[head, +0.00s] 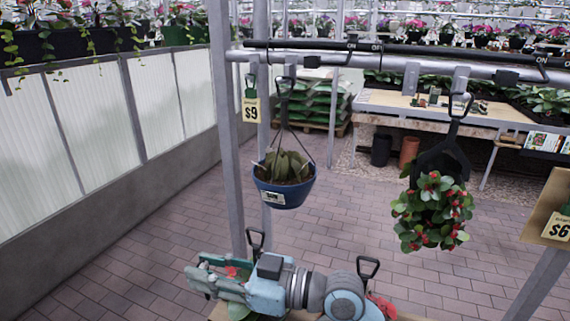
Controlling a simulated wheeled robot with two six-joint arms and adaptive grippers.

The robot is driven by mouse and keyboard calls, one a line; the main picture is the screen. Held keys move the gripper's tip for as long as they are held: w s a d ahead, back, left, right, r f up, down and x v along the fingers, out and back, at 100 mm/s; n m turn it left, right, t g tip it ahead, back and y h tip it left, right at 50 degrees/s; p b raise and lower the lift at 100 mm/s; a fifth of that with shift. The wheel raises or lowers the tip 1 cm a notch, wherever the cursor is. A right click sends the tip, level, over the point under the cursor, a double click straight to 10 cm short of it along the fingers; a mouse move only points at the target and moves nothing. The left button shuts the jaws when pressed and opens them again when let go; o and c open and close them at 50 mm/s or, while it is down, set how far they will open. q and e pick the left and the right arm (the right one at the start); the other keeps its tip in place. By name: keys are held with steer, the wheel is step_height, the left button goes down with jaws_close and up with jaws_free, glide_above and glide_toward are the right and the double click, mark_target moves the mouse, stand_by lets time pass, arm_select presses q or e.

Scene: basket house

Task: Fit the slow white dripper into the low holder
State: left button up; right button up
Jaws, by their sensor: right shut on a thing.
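My right gripper (215,278) is low in the head view, in front of and below the blue hanging pot, pointing left. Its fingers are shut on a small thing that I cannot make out. I cannot pick out a white dripper or a low holder for certain. The blue pot (285,197) hangs from the rail by a black hook and holds broad green leaves and a white label. Small pale tips show at its rim, too small to name. My left gripper is not in view.
A red-flowered basket (432,215) hangs at the right from the grey rail (400,64). A $9 tag (251,109) hangs left of the blue pot. A grey post (226,140) stands left of the tag.

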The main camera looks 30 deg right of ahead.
steer(key=w+d+r+m+t+h+p, duration=0.25)
steer(key=d+r+h+p, duration=0.4)
steer(key=r, duration=0.75)
steer(key=w+d+r+m+t+h+p, duration=0.15)
steer(key=d+r+m+h+p, duration=0.25)
steer(key=d+r, duration=0.7)
steer(key=w+d+r+m+t+h+p, duration=0.15)
steer(key=d+r+m+h+p, duration=0.35)
steer(key=r, duration=1.1)
steer(key=shift+n+g, duration=0.45)
steer(key=w+d, duration=0.1)
steer(key=d, duration=0.1)
steer(key=w+d+b, duration=0.1)
steer(key=w+d, duration=0.1)
steer(key=d, duration=0.1)
steer(key=w+d, duration=0.2)
steer(key=shift+w+d+f+b, duration=0.15)
steer(key=shift+w+d+b, duration=0.1)
steer(key=shift+d+b, duration=0.1)
steer(key=shift+w+d+f, duration=0.1)
steer(key=shift+f, duration=0.15)
steer(key=shift+f+b, duration=0.3)
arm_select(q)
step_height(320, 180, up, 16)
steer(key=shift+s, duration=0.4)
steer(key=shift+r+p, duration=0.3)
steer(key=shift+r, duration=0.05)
arm_select(e)
steer(key=shift+r, duration=0.1)
